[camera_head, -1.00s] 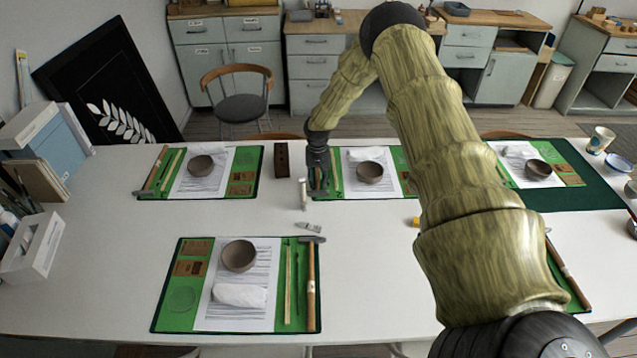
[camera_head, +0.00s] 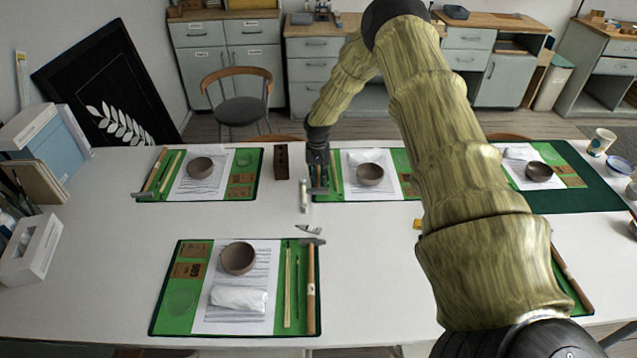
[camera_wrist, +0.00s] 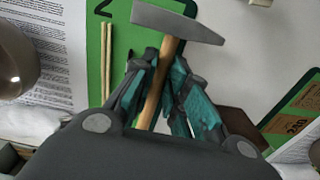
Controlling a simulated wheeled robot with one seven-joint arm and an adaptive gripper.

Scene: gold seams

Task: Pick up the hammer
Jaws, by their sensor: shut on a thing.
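The hammer has a grey metal head (camera_wrist: 178,22) and a wooden handle (camera_wrist: 158,88). In the wrist view, my gripper (camera_wrist: 163,75) is shut on the handle below the head, with its teal-padded fingers on either side. The handle's lower end is hidden behind my gripper's body. In the head view, my gripper (camera_head: 318,172) is over the left edge of the far middle green mat (camera_head: 409,188), and the hammer is mostly hidden there. I cannot tell clearly whether the hammer is clear of the mat.
Thin wooden sticks (camera_wrist: 107,55) lie beside the hammer. A brown bowl (camera_head: 370,174) is on the same mat. A dark brown block (camera_head: 282,160) and a pale cylinder (camera_head: 304,196) stand close by. Another hammer (camera_head: 311,285) lies on the near mat.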

